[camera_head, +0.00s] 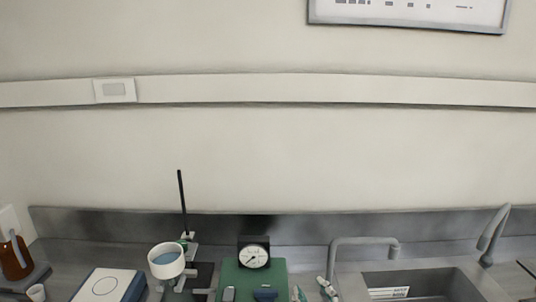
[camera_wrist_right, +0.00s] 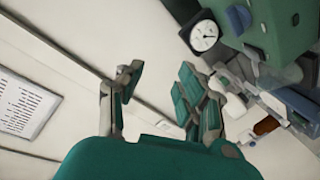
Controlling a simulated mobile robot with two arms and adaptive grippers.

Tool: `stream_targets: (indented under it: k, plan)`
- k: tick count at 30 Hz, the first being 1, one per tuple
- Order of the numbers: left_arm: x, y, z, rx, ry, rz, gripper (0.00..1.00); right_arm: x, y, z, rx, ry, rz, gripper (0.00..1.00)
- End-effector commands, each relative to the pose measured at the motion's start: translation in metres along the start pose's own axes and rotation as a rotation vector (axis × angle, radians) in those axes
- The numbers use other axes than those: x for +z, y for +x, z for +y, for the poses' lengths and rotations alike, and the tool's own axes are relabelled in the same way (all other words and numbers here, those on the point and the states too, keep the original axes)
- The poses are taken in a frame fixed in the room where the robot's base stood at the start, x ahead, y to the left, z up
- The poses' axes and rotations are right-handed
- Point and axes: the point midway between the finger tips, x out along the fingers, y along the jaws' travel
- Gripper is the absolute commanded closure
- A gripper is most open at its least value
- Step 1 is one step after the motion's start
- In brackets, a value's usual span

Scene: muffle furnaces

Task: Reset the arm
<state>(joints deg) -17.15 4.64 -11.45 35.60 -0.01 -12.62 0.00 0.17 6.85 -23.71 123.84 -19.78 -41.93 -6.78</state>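My right gripper (camera_wrist_right: 159,76) shows in the right wrist view, with green-padded fingers spread apart and nothing between them. Behind the gap is only the pale wall. The gripper is clear of the bench items, which appear tilted at the upper right of that view. In the head view I cannot make out either gripper. My left gripper shows in neither view.
In the head view a steel sink (camera_head: 432,283) with taps is at the right. A green box with a dial (camera_head: 254,256), a stand holding a white bowl (camera_head: 166,261), a blue-sided box (camera_head: 110,285) and a brown bottle (camera_head: 15,257) line the bench.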

Motion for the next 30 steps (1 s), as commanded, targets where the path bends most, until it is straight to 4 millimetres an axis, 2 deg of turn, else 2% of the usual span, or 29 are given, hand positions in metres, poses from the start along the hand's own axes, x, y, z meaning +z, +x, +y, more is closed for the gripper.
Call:
stream_targets:
  k: [1,3,6,9,15,22,23,24,30]
  plan:
    - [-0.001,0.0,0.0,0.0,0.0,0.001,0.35,0.036,-0.017,-0.005,-0.027,0.059,-0.119,0.62]
    - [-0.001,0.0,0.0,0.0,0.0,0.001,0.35,0.082,-0.044,-0.013,-0.064,0.138,-0.285,0.62]
    - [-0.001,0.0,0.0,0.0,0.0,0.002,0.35,0.135,-0.087,-0.025,-0.114,0.23,-0.495,0.62]
    - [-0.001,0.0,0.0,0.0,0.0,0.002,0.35,0.169,-0.127,-0.035,-0.153,0.294,-0.656,0.62]
    - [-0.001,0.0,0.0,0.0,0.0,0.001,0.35,0.208,-0.194,-0.05,-0.214,0.378,-0.895,0.62]
    - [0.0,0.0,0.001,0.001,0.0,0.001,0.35,0.232,-0.263,-0.061,-0.271,0.442,-1.113,0.62]
    - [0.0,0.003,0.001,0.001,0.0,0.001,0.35,0.239,-0.266,-0.065,-0.275,0.446,-1.13,0.62]
    - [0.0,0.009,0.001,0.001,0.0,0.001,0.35,0.253,-0.257,-0.074,-0.276,0.443,-1.128,0.62]
    - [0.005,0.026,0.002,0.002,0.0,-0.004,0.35,0.311,-0.238,-0.107,-0.285,0.44,-1.144,0.62]
